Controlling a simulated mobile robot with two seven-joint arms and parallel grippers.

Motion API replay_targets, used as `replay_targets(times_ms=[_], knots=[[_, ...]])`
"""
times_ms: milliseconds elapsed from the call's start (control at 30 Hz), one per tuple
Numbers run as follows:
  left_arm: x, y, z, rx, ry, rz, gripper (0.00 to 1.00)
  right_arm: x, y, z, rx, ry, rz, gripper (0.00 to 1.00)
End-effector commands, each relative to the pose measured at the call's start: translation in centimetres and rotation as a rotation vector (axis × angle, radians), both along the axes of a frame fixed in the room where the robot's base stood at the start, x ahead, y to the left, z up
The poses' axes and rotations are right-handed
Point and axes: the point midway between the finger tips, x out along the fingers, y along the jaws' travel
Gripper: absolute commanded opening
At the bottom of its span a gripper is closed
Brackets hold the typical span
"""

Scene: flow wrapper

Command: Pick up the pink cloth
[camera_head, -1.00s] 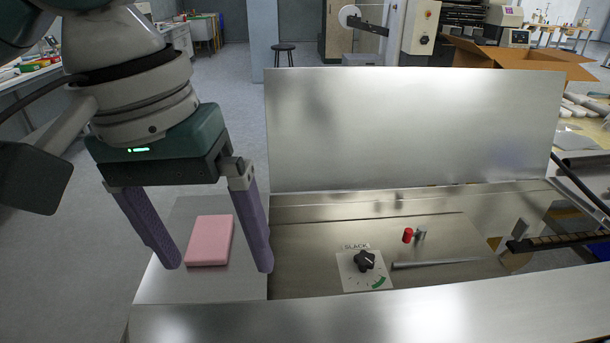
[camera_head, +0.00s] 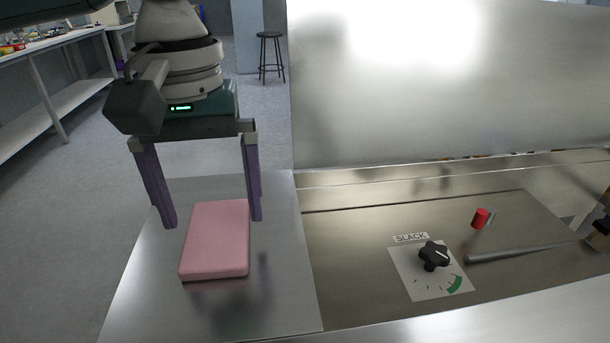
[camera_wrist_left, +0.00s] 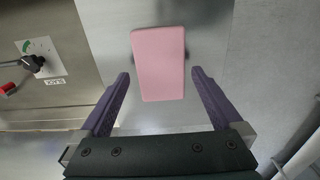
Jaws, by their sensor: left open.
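The pink cloth (camera_head: 216,238) is a flat, folded rectangular pad lying on the metal surface left of the dial panel. My left gripper (camera_head: 212,222) is open and empty, fingers pointing down, at the cloth's far end. Its two purple fingers stand apart, wider than the cloth. In the left wrist view the cloth (camera_wrist_left: 160,63) lies ahead of and between the fingertips (camera_wrist_left: 160,75), with a gap on each side. I cannot tell how high the fingertips are above the metal. My right gripper is not in view.
The metal worktop (camera_head: 140,285) is bare around the cloth. To the right are a black knob (camera_head: 432,255) on a SLACK dial plate, a red cylinder (camera_head: 480,217) and a metal rod (camera_head: 520,252). A tall metal panel (camera_head: 450,90) stands behind. A stool (camera_head: 270,55) is on the floor.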

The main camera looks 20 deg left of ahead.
Motion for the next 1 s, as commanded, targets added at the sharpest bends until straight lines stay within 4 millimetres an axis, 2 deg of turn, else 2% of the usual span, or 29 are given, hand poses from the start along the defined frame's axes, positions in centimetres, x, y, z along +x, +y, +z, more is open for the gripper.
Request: replay_targets(times_ms=[33, 167, 433, 1000], knots=[[0.0, 0.2, -1.1, 0.001, 0.003, 0.002, 1.0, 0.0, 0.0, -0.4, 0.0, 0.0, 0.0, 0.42], [0.0, 0.1, -2.5, 0.001, 0.001, 0.0, 1.0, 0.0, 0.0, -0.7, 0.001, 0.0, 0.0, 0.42], [0.0, 0.1, -2.7, 0.001, -0.001, -0.001, 1.0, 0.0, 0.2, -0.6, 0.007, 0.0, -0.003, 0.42], [0.0, 0.1, -2.7, 0.0, -0.001, -0.002, 0.36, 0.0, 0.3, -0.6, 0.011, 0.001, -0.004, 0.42]])
